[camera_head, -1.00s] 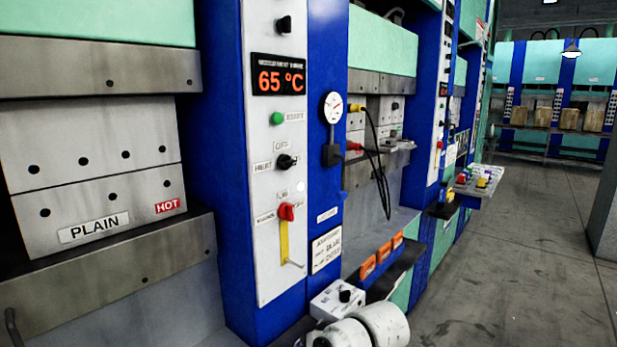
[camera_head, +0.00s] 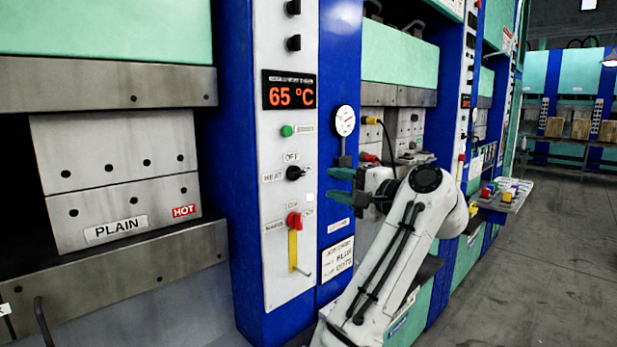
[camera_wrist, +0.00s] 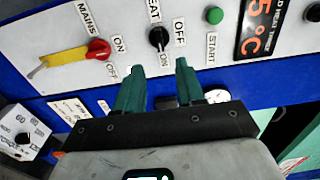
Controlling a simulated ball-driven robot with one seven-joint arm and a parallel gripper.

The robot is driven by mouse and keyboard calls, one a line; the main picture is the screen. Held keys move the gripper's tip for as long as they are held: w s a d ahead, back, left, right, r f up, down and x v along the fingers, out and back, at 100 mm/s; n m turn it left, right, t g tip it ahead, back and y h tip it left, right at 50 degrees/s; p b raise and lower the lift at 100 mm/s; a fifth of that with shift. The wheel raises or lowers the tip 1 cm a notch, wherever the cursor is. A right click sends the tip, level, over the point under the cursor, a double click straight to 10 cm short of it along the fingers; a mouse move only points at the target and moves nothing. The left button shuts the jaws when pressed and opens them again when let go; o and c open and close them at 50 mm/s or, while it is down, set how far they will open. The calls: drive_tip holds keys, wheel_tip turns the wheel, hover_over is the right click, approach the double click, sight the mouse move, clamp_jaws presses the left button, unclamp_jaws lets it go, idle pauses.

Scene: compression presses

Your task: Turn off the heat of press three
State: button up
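The heat switch is a black rotary knob (camera_head: 295,173) on the white control panel (camera_head: 285,226), with HEAT to its left and OFF above. In the wrist view the knob (camera_wrist: 158,38) sits just beyond my fingertips, its white mark toward the ON label. My gripper (camera_head: 331,186) has green fingers, spread apart and empty, to the right of the panel in the head view. It also shows in the wrist view (camera_wrist: 157,70), the knob lined up between its fingers with a gap. No press number is readable.
Above the knob are a green START button (camera_head: 287,131) and a 65 °C display (camera_head: 289,90). Below is a red mains switch (camera_head: 294,220) with a yellow lever. A round gauge (camera_head: 344,120) is at right. HOT-labelled plates (camera_head: 120,180) are at left. The floor at right is clear.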

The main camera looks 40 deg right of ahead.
sight(301, 175)
drive_tip(key=w+p, duration=0.2)
drive_tip(key=w, duration=0.8)
drive_tip(key=shift+w+a, duration=0.1)
drive_tip(key=shift+a, duration=0.1)
drive_tip(key=shift+f, duration=0.1)
clamp_jaws()
